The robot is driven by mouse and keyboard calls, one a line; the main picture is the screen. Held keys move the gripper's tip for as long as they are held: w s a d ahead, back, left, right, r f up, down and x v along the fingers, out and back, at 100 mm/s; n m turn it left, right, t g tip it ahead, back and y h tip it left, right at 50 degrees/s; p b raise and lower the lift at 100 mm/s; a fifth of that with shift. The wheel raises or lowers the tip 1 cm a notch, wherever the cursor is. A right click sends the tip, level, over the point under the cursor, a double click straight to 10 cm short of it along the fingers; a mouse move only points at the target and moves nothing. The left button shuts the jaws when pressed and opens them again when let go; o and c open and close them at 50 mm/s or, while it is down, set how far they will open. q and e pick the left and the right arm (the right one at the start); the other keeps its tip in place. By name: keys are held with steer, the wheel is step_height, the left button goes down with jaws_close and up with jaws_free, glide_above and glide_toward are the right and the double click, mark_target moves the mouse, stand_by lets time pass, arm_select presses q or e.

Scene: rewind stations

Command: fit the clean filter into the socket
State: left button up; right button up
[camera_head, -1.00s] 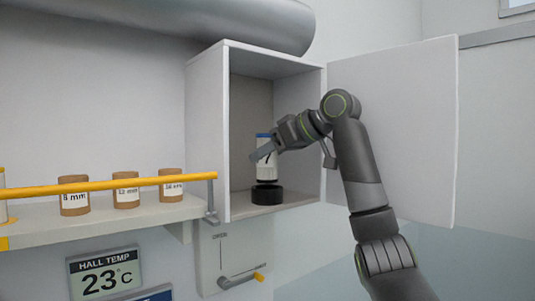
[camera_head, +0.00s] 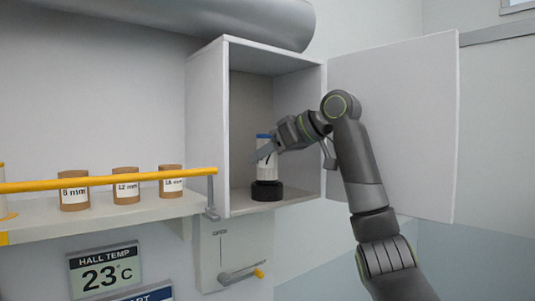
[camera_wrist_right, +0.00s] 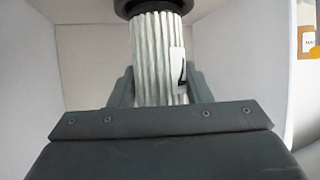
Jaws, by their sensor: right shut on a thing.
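The clean filter (camera_head: 264,165) is a white pleated cylinder with a blue top and a dark mark on its side. It stands upright inside the open wall cabinet. My right gripper (camera_head: 264,153) is shut on its upper part, coming in from the right. The black round socket (camera_head: 267,194) is on the cabinet floor directly under the filter. The filter's dark lower end meets the socket's top; I cannot tell how deep it sits. In the right wrist view the pleats (camera_wrist_right: 152,55) show between the fingers, with a dark ring (camera_wrist_right: 152,8) at the filter's end. My left gripper is not in view.
The cabinet (camera_head: 207,120) has close side walls, and its door (camera_head: 395,125) stands open at right. A shelf (camera_head: 110,215) at left holds several brown labelled jars (camera_head: 126,186) behind a yellow rail (camera_head: 110,180). A lever (camera_head: 243,275) is below the cabinet.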

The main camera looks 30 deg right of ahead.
mark_target(277, 164)
steer(key=shift+f+b, duration=1.35)
steer(key=shift+f, duration=0.5)
steer(key=o, duration=1.1)
steer(key=shift+r, duration=0.1)
steer(key=shift+s+d+r, duration=0.1)
steer(key=shift+s+d, duration=0.05)
steer(key=shift+s, duration=0.1)
steer(key=b+v, duration=0.3)
steer(key=v, duration=0.8)
steer(key=shift+b, duration=0.3)
steer(key=shift+s, duration=0.15)
